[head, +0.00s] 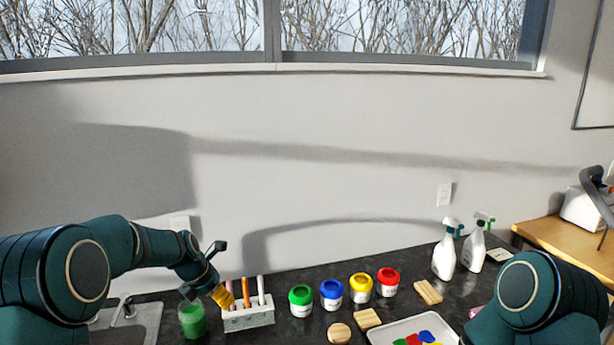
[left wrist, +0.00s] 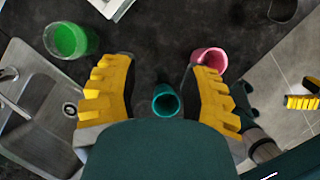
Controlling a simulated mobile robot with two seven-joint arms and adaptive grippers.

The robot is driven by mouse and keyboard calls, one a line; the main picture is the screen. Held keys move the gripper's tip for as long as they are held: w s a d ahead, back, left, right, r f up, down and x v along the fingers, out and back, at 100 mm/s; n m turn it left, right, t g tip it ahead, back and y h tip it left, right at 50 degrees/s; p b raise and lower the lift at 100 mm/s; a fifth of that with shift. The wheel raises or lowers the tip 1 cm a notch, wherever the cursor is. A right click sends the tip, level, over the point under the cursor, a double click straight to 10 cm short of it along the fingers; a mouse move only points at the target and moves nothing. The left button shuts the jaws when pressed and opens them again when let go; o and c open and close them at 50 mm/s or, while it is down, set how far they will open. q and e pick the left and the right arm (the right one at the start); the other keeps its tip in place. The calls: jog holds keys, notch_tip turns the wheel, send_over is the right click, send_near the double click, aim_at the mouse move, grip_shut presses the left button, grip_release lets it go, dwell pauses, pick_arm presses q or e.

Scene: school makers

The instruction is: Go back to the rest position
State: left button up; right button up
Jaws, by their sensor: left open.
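A pink cup (left wrist: 208,58) shows just beyond the right finger. My right arm (head: 530,290) is at the lower right of the head view, its gripper out of that picture. A yellow ridged piece (left wrist: 303,102), seemingly my right gripper, shows at the left wrist view's right edge.
The glass of green liquid (head: 192,320) and white pen holder (head: 248,317) stand close to my left gripper. A sink (head: 140,322) is at left. Paint jars (head: 331,294), wood pieces (head: 367,318), a white tray (head: 395,331) and spray bottles (head: 444,256) fill the counter rightward.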

pick_arm(q)
jog(key=s+d+f+m, duration=0.2)
jog(key=s+f+m, duration=0.4)
jog(key=s+d+f+m+g, duration=0.1)
jog(key=s+d+f+m, duration=0.2)
jog(key=s+f+m, duration=0.3)
jog(key=s+d+f+m, duration=0.3)
jog(key=s+f+m, duration=0.3)
jog(key=s+f, duration=0.1)
jog(key=shift+s+d+f, duration=0.15)
jog(key=shift+s+f, duration=0.25)
jog(key=shift+s, duration=0.1)
jog(key=s+d+f+m+h, duration=0.1)
jog(key=s+d+m, duration=0.3)
jog(key=s+m, duration=0.5)
jog(key=shift+g, duration=0.3)
jog(key=f+b, duration=0.1)
jog(key=f, duration=0.1)
jog(key=s+f+b, duration=0.1)
jog(key=b, duration=0.1)
jog(key=f+b, duration=0.2)
jog(key=shift+s+f, duration=0.35)
pick_arm(e)
jog(key=f, duration=0.3)
jog(key=s+f, duration=0.1)
jog(key=f, duration=0.1)
jog(key=shift+a+f, duration=0.15)
jog(key=shift+w, duration=0.1)
